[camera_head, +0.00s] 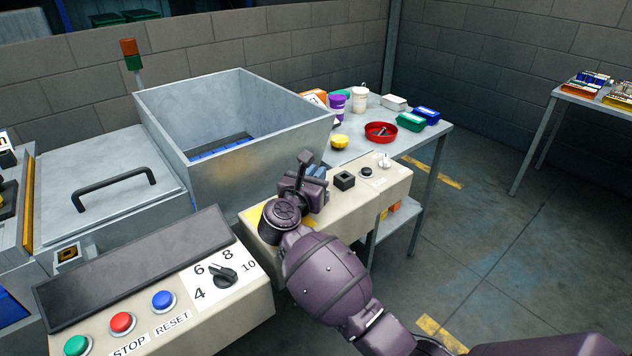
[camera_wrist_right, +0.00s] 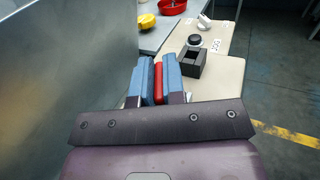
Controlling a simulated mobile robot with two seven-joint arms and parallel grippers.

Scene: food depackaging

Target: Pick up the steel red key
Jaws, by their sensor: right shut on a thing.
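My right gripper (camera_head: 316,172) is above the beige control panel (camera_head: 397,181), beside the big metal hopper. In the right wrist view its two blue fingers (camera_wrist_right: 157,82) are closed on a narrow red piece, which looks like the red key (camera_wrist_right: 158,84). The key's lower part is hidden between the fingers, and I cannot make it out in the head view. A black square block with an opening (camera_head: 344,180) stands on the panel just right of the gripper; it also shows in the right wrist view (camera_wrist_right: 191,63). My left gripper is not in view.
The metal hopper (camera_head: 262,108) rises left of the gripper. A round black knob (camera_head: 366,171) and a small lever (camera_head: 384,162) sit farther right on the panel.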

